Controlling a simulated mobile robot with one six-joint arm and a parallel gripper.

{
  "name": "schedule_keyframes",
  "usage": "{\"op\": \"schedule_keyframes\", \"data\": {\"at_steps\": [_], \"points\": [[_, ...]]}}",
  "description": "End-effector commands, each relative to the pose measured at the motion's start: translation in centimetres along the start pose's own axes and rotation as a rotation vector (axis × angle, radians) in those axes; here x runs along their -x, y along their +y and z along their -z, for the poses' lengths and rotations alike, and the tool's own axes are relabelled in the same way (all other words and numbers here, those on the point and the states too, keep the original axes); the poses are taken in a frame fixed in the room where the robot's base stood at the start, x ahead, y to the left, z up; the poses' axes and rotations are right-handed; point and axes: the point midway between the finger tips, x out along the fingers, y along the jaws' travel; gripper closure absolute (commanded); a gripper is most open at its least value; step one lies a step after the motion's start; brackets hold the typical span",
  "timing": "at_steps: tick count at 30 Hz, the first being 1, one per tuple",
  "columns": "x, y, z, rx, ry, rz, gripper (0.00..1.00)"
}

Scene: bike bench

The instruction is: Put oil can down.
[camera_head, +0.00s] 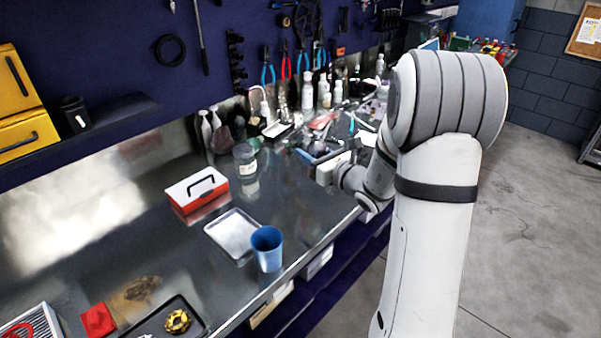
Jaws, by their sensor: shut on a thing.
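My arm comes down the right side of the view and bends toward the bench, with its wrist over the bench's front edge. I cannot make out my gripper or its fingers; the wrist and arm links seem to hide them. I cannot make out the oil can either. The metal workbench (185,245) runs from the lower left to the back.
A white box (330,168) is beside the wrist. Bottles (307,92) crowd the back. Bare bench shows around the toolbox.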

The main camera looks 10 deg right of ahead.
Motion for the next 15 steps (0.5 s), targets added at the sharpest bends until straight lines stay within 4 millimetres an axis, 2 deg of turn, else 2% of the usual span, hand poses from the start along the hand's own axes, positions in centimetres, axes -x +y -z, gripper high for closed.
{"op": "schedule_keyframes", "data": {"at_steps": [2, 10, 15], "points": [[-0.1, 0.1, 0.4, -0.001, 0.000, -0.004, 0.99], [-0.3, 0.4, 4.7, -0.004, 0.003, -0.014, 0.99], [-0.4, 0.4, 6.0, -0.001, 0.001, -0.016, 0.99]]}}
